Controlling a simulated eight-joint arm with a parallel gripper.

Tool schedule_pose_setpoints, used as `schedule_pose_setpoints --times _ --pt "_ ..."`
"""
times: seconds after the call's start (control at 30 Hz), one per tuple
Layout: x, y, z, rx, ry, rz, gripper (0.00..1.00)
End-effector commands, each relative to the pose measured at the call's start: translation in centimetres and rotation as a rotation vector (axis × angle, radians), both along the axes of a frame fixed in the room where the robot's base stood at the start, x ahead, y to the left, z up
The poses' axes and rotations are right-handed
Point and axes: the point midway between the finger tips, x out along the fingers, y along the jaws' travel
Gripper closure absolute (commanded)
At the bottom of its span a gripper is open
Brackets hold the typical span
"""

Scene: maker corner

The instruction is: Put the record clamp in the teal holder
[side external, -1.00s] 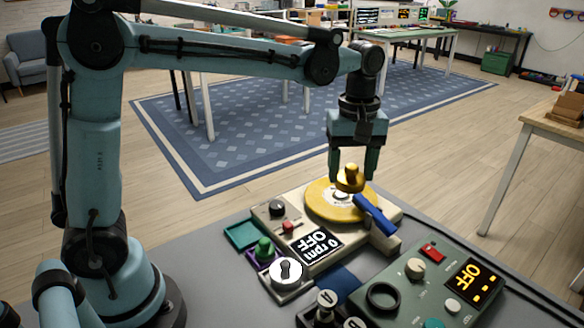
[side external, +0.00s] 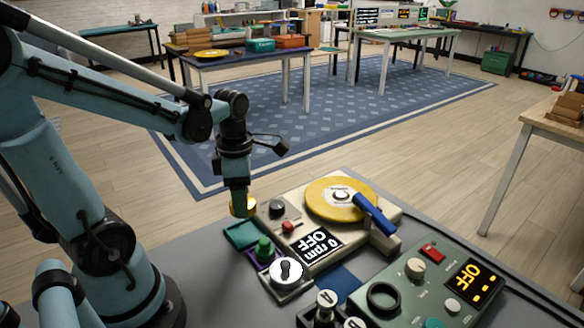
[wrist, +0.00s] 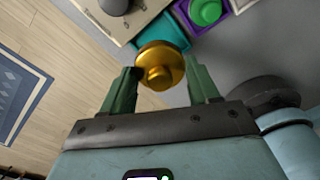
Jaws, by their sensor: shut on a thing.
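The gold record clamp (side external: 243,206) is held between the fingers of my gripper (side external: 240,200). In the wrist view the clamp (wrist: 160,66) sits between the two green fingertips of my gripper (wrist: 162,88), knob facing the camera. The teal holder (side external: 241,235) is a shallow square tray on the grey table, left of the turntable. The clamp is above the table near the holder's far edge in the side view. In the wrist view the clamp covers part of the teal holder (wrist: 150,37). The part of the holder that shows is empty.
A purple holder with a green knob-like piece (side external: 264,248) stands beside the teal one. The turntable (side external: 320,240) carries a yellow record (side external: 338,199) and a blue tonearm (side external: 374,213). A green control box (side external: 430,290) is at the front right.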

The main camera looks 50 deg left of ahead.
Motion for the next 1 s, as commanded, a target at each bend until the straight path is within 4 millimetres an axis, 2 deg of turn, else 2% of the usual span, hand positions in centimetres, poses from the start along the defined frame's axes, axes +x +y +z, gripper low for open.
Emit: schedule_pose_setpoints --times 0.6,1.0 --pt "0.1 0.0 -5.0 0.000 0.000 -0.006 0.79" --pt "0.1 0.0 -5.9 0.000 0.000 -0.006 0.79"
